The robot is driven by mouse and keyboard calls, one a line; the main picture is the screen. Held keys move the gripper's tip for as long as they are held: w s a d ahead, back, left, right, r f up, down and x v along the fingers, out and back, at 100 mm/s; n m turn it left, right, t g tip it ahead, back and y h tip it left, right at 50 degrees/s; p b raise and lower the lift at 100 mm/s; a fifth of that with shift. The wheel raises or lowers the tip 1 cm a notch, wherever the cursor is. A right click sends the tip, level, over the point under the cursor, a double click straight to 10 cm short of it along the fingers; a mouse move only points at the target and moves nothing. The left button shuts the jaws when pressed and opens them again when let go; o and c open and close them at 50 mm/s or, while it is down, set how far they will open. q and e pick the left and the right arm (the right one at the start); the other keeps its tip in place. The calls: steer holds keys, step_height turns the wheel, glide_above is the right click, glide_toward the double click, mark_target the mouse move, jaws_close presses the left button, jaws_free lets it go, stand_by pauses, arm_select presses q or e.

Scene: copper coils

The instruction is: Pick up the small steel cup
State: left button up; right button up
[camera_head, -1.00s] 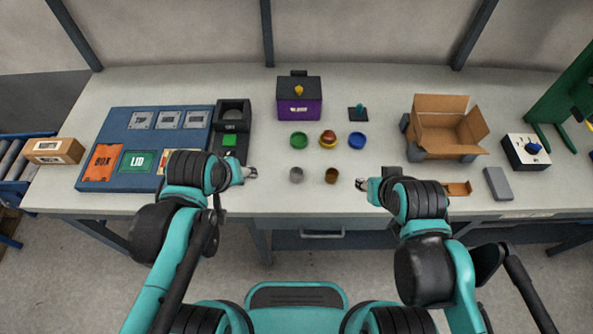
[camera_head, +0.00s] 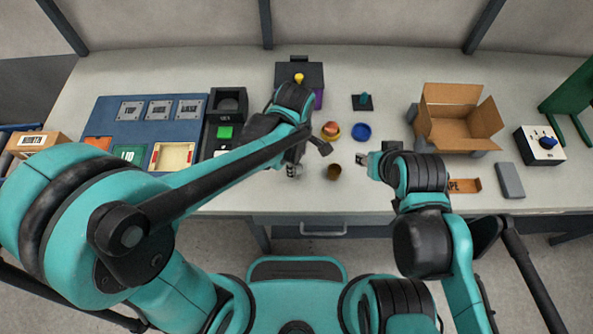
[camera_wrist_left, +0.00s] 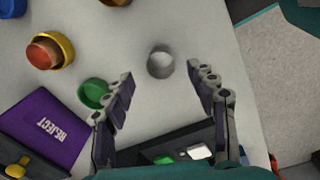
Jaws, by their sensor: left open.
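The small steel cup (camera_wrist_left: 160,62) stands upright on the table in the left wrist view, just ahead of and between the fingertips of my left gripper (camera_wrist_left: 159,78). The jaws are open and nothing is between them. In the head view the cup (camera_head: 294,171) is mostly hidden under my left gripper (camera_head: 300,160), which is above the table's front middle. My right gripper (camera_head: 366,160) is near the table's front, right of the brown cup; its jaws are too small to read.
A brown cup (camera_head: 334,172) stands close to the right of the steel cup.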

arm_select(q)
step_height(320, 180, down, 4)
steer(key=shift+w+f+b, duration=0.15)
steer(key=shift+b, duration=0.8)
steer(key=shift+c, duration=0.3)
steer(key=c, duration=1)
steer(key=shift+a+r, duration=0.1)
steer(key=shift+r, duration=0.1)
